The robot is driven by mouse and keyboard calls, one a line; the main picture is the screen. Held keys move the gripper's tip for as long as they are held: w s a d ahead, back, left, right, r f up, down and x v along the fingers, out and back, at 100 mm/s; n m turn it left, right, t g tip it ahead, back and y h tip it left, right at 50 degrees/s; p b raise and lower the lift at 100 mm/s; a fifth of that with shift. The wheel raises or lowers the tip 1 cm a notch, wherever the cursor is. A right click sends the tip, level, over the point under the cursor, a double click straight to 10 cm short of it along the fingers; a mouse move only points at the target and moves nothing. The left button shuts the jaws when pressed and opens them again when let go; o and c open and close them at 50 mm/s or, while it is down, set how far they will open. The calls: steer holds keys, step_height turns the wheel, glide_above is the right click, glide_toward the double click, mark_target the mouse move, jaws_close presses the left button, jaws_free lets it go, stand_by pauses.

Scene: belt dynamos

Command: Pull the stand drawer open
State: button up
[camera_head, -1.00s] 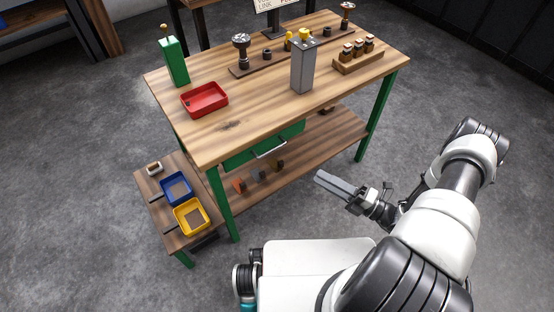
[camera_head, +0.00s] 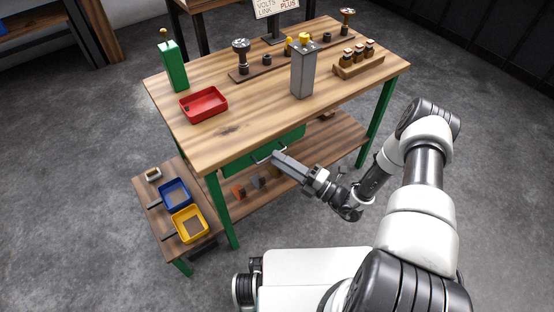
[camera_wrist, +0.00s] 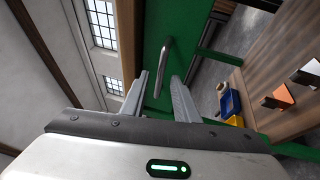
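The workbench has a green drawer (camera_head: 240,157) under the near edge of its wooden top; it looks closed. Its metal bar handle (camera_head: 262,155) sticks out from the front, and its right part is hidden by my gripper (camera_head: 277,158). In the wrist view, the green drawer front (camera_wrist: 185,20) fills the upper middle and the handle (camera_wrist: 167,50) crosses it. My gripper's fingers (camera_wrist: 160,80) are apart, with the handle between their tips in the picture. I cannot tell whether either finger touches it.
A low side stand (camera_head: 150,195) with blue (camera_head: 173,184) and yellow (camera_head: 182,236) trays stands left of the bench. A lower shelf (camera_head: 320,153) with small blocks lies below the drawer. A red tray (camera_head: 188,118) is on the top. Floor in front is clear.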

steer(key=shift+x, duration=0.8)
jaws_close()
steer(key=shift+s, duration=0.15)
